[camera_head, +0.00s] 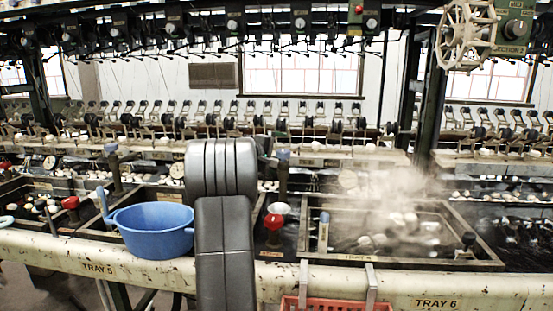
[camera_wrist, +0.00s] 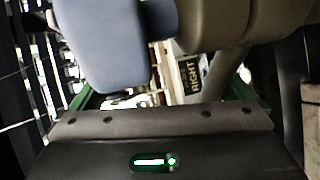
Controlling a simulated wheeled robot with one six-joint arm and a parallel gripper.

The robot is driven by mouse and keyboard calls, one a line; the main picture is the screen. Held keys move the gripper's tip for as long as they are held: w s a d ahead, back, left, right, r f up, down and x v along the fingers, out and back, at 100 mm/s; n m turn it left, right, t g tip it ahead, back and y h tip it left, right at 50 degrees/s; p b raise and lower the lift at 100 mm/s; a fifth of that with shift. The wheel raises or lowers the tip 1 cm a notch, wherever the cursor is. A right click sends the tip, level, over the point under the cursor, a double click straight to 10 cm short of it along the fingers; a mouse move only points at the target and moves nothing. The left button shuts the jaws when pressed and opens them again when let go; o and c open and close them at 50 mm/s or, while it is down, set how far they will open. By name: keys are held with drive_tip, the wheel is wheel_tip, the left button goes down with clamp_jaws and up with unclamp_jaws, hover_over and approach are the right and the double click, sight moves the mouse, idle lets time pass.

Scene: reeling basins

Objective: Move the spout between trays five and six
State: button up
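The spout between trays five and six is a dark upright post (camera_head: 282,178) with a blue-grey knob on top, just right of my arm in the head view. Its lower part is partly hidden. In the wrist view a large blue-grey rounded piece (camera_wrist: 100,45), apparently that knob, hangs close in front of my gripper (camera_wrist: 160,98). Green finger parts show far apart at both sides of the palm, with nothing clearly held between them. A brownish rounded body (camera_wrist: 230,22) is beside the knob. My arm hides most of my gripper in the head view.
A blue basin (camera_head: 154,230) sits left of my arm. A steaming wooden-framed basin (camera_head: 400,262) is at the right. Red-topped valves (camera_head: 274,222) stand nearby. A red basket (camera_head: 335,303) hangs at the front rail (camera_head: 500,290). A "RIGHT" label (camera_wrist: 190,75) shows behind the knob.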

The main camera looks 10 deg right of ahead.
drive_tip(key=shift+t, duration=0.3)
drive_tip(key=r, duration=0.5)
drive_tip(key=shift+w+a+r, duration=0.15)
drive_tip(key=shift+a+r, duration=0.1)
drive_tip(key=shift+r, duration=0.15)
drive_tip(key=shift+g, duration=0.4)
wheel_tip(320, 180, down, 4)
drive_tip(key=shift+f, duration=0.1)
drive_tip(key=shift+c, duration=0.2)
drive_tip(key=shift+s+a+b, duration=0.45)
drive_tip(key=shift+s+a, duration=0.45)
drive_tip(key=shift+s, duration=0.15)
drive_tip(key=shift+b+v, duration=1.25)
drive_tip(key=shift+v, duration=2.6)
drive_tip(key=shift+s+a, duration=0.3)
drive_tip(key=shift+s, duration=0.15)
drive_tip(key=c, duration=0.9)
drive_tip(key=shift+f+b+v, duration=0.2)
drive_tip(key=shift+b+v, duration=0.15)
drive_tip(key=shift+v, duration=0.9)
drive_tip(key=shift+f+b+v, duration=0.15)
drive_tip(key=shift+b+v, duration=0.15)
drive_tip(key=shift+v, duration=0.95)
